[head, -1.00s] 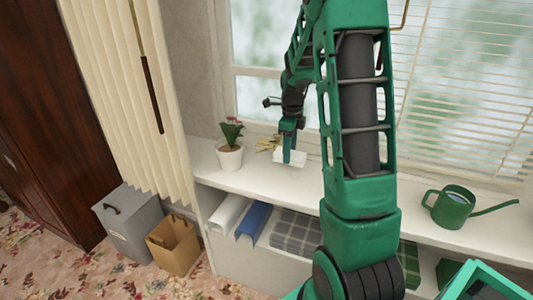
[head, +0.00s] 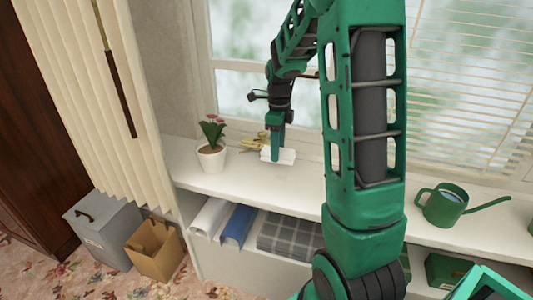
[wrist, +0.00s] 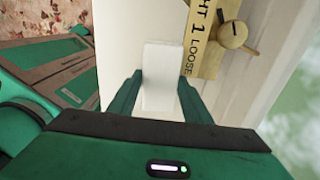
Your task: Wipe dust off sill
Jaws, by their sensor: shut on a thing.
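The white window sill (head: 330,180) runs under the window, and it also shows in the wrist view (wrist: 115,20). My gripper (head: 276,156) is low over the sill, right of the potted plant. In the wrist view my gripper (wrist: 158,95) is shut on a white block (wrist: 160,65), with a finger on each side of it. The block (head: 287,157) appears to be at the sill surface in the head view; I cannot tell whether it touches. Dust cannot be made out on the pale sill.
A potted plant (head: 211,157) stands left of my gripper. A green watering can (head: 443,206) stands far right. The sill between block and can looks clear, partly hidden by my arm.

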